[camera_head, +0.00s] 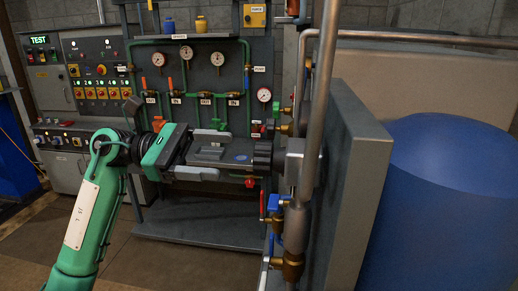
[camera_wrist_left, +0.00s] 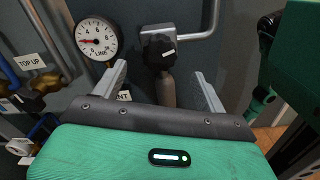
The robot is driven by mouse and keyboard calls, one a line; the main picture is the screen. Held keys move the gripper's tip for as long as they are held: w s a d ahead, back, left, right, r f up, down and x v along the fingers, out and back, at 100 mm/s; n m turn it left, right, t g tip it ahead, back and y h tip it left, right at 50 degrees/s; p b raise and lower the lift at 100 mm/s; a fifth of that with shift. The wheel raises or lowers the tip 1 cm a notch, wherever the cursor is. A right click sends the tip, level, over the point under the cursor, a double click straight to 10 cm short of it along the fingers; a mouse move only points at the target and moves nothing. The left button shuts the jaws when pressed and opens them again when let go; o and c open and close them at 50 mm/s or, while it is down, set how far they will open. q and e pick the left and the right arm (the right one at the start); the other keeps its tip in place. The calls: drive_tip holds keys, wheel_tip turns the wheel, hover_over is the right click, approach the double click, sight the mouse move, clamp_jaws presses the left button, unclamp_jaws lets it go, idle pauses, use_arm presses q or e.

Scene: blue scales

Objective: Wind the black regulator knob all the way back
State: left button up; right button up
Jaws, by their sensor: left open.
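The black regulator knob (camera_head: 263,155) sits on the side of the grey upright panel in the head view. In the left wrist view the knob (camera_wrist_left: 158,50) has a white mark on its face and a grey stem below it. My left gripper (camera_head: 222,164) points right at the knob, with its fingers open and a gap before the knob. In the left wrist view the gripper (camera_wrist_left: 160,69) has one finger on each side of the knob's line, and the knob lies beyond the fingertips, untouched. My right gripper is not in view.
A round LINE gauge (camera_wrist_left: 96,40) is left of the knob in the wrist view, above a brass valve (camera_wrist_left: 45,83). A metal pipe (camera_head: 319,90) stands upright just right of the knob. A blue tank (camera_head: 440,200) is at the right. The gauge board (camera_head: 200,120) is behind.

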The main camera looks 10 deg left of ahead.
sight(259, 158)
use_arm(q)
drive_tip(key=d+p, duration=0.2)
drive_tip(key=d, duration=0.6)
drive_tip(key=shift+d+p, duration=0.4)
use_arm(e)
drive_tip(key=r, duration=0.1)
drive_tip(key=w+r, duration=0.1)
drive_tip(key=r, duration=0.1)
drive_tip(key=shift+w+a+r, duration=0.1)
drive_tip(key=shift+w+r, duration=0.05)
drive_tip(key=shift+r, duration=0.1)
use_arm(q)
drive_tip(key=c, duration=1)
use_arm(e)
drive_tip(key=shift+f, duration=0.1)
